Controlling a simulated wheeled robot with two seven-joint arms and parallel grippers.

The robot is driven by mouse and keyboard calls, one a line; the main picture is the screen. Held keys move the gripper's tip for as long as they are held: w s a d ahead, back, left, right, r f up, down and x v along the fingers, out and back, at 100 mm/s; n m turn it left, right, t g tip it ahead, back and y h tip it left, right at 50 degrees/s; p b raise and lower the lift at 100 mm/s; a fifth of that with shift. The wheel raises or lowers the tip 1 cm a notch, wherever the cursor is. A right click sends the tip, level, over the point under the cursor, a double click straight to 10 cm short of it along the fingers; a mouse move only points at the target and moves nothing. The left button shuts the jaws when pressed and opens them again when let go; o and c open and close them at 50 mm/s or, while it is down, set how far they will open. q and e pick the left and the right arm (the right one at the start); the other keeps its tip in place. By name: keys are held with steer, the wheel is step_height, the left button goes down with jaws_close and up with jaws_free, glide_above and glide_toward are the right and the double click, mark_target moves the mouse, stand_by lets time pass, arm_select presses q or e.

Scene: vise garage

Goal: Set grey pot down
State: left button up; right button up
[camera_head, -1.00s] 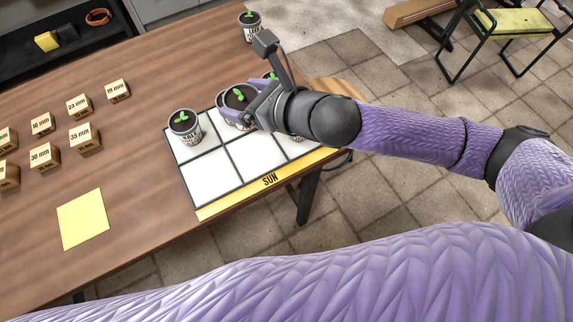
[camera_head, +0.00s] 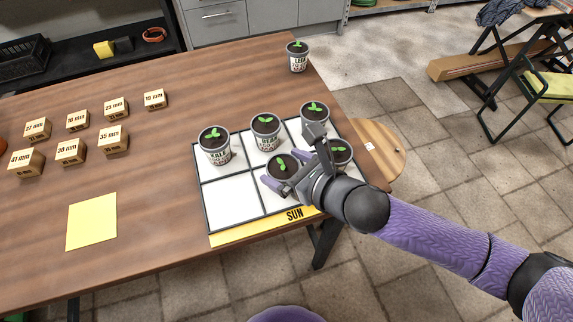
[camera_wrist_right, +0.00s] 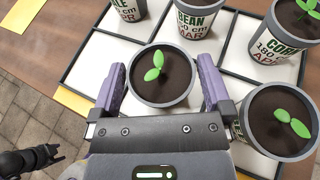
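The grey pot (camera_head: 284,167) with a green seedling is between the purple fingers of my right gripper (camera_head: 285,172). It is over the front middle cell of the white grid board (camera_head: 232,205). Its rim looks about level with the other pots, but its base is hidden. In the right wrist view, the fingers lie close along both sides of the pot (camera_wrist_right: 161,78) and look shut on it. A dark gripper-like part (camera_wrist_right: 35,160), perhaps my left gripper, shows small at the lower left there. My left gripper is not in the head view.
The KALE pot (camera_head: 214,150), BEAN pot (camera_head: 266,135) and CORN pot (camera_head: 314,112) stand in the back row. Another pot (camera_head: 342,150) stands at front right, partly behind my gripper. The front left cell is empty. One pot (camera_head: 298,58) stands at the table's back corner.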

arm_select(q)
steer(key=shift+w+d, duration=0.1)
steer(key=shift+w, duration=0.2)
arm_select(e)
steer(key=shift+r, duration=0.1)
steer(key=shift+s+d+r, duration=0.15)
steer(key=shift+r, duration=0.05)
arm_select(q)
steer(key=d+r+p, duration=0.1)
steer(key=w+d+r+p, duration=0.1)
steer(key=p, duration=0.1)
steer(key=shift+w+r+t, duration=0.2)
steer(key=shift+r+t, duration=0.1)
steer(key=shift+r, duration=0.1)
arm_select(e)
steer(key=v, duration=1.1)
steer(key=shift+s+d, duration=0.2)
steer(key=shift+s, duration=0.05)
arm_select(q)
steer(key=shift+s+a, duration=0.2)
